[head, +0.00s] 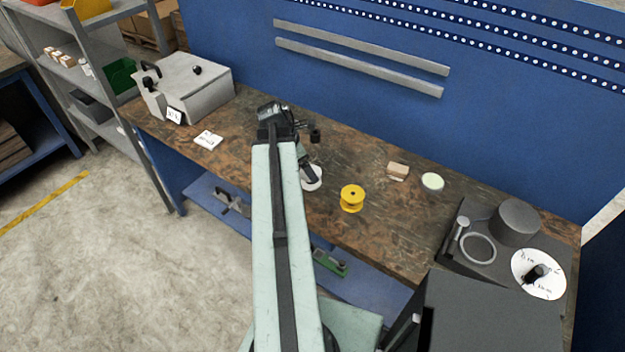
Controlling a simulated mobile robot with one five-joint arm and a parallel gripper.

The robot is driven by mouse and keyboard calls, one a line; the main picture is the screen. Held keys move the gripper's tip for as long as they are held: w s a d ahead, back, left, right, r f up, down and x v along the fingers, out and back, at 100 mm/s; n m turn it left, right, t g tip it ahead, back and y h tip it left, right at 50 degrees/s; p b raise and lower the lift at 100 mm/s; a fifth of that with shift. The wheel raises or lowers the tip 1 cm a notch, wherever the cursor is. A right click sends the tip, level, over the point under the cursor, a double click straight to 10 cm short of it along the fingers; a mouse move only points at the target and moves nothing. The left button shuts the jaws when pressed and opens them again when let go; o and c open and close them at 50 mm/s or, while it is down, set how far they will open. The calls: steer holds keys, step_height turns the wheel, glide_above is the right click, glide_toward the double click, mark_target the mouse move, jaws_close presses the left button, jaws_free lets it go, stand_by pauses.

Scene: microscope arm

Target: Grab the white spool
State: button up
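The white spool (313,185) stands on the brown worktop, just right of my arm in the head view. It is partly hidden by my arm and gripper. My gripper (309,176) points down at the spool, with its tip over or against it. I cannot tell whether they touch. The finger gap is too small and too covered to tell whether it is open or shut.
A yellow spool (352,199) stands close to the right. Beyond it are a small tan block (397,171) and a pale round disc (432,182). A grey machine (195,88) stands at the left end, dark equipment (480,215) at the right. A blue wall backs the bench.

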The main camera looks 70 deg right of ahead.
steer(key=b+x, duration=0.5)
steer(key=shift+a+f, duration=0.3)
steer(key=shift+r, duration=0.2)
steer(key=c, duration=1.5)
step_height(320, 180, up, 10)
steer(key=p, duration=1)
steer(key=shift+r+p, duration=0.25)
steer(key=shift+p, duration=0.15)
